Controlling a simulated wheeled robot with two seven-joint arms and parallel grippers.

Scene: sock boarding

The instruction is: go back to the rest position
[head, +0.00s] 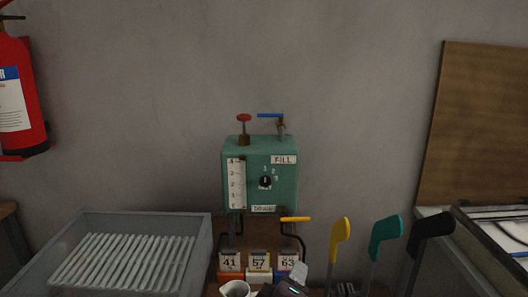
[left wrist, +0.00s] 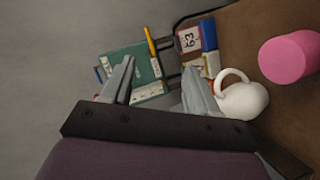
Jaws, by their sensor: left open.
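My left gripper (left wrist: 158,70) is open in the left wrist view. Its two grey fingers stand apart with nothing held between them. The green box behind shows through the gap. In the head view only a small part of this gripper (head: 298,274) shows at the bottom edge. A white jug (left wrist: 244,100) with a looped handle is close beside the right-hand finger; whether they touch is unclear. My right gripper is not in view.
The green fill box (head: 262,185) with taps is against the wall. Number cards (head: 258,261) stand below it. A grey ribbed tray (head: 203,225) is left; yellow (head: 340,238), teal (head: 386,236) and black (head: 430,232) forms stand right. A pink cylinder (left wrist: 289,57) is beyond the jug.

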